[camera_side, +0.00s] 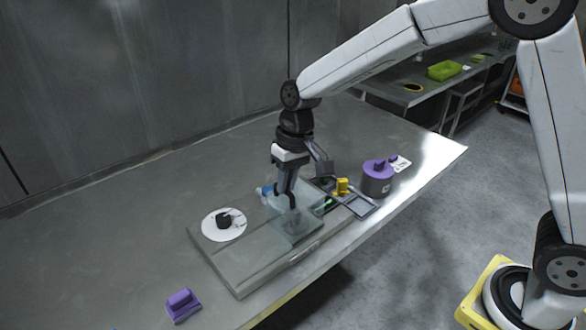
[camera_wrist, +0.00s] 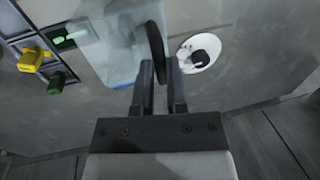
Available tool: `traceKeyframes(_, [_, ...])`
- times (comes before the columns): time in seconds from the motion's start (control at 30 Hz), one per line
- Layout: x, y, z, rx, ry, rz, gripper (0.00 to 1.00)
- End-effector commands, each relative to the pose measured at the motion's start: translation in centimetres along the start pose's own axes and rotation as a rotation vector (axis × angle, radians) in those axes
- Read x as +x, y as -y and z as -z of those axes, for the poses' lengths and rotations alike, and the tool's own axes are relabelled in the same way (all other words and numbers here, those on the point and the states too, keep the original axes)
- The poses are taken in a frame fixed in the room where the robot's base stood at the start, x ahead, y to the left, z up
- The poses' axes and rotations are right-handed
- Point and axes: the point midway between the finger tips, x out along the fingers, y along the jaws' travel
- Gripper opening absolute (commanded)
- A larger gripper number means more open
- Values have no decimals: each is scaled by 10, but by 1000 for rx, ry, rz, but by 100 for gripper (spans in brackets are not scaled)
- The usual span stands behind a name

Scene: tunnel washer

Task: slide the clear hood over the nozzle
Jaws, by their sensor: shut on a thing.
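The clear hood (camera_side: 290,226) is a see-through, bluish box over the right part of a flat grey platform (camera_side: 236,270). My gripper (camera_side: 288,204) points down above it, shut on the hood's dark upright handle. In the wrist view my gripper (camera_wrist: 160,70) has this dark handle between its fingers, with the clear hood (camera_wrist: 118,48) to the left. I cannot tell whether the hood touches the platform. A small black piece (camera_side: 224,219), perhaps the nozzle, is on a white disc left of the hood, apart from it. It also shows in the wrist view (camera_wrist: 200,56).
Right of the hood is a dark sectioned tray (camera_side: 360,206) with a yellow piece (camera_side: 342,186) and a green piece. A grey and purple canister (camera_side: 378,178) stands beyond it. A purple block (camera_side: 183,304) lies at the front left. The table's left side is clear.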

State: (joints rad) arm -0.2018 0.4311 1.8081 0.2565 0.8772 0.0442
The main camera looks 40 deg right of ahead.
Motion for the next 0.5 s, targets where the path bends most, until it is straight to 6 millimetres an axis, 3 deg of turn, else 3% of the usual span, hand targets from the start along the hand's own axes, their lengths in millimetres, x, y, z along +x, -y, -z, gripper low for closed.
traceKeyframes(0.27, [-2,-6,2,1,-5,-8,0])
traceKeyframes(0.3, [-2,-6,2,1,-5,-9,30])
traceKeyframes(0.37, [-2,-6,2,1,-5,-8,49])
traceKeyframes(0.5, [-2,-4,1,1,-3,-7,53])
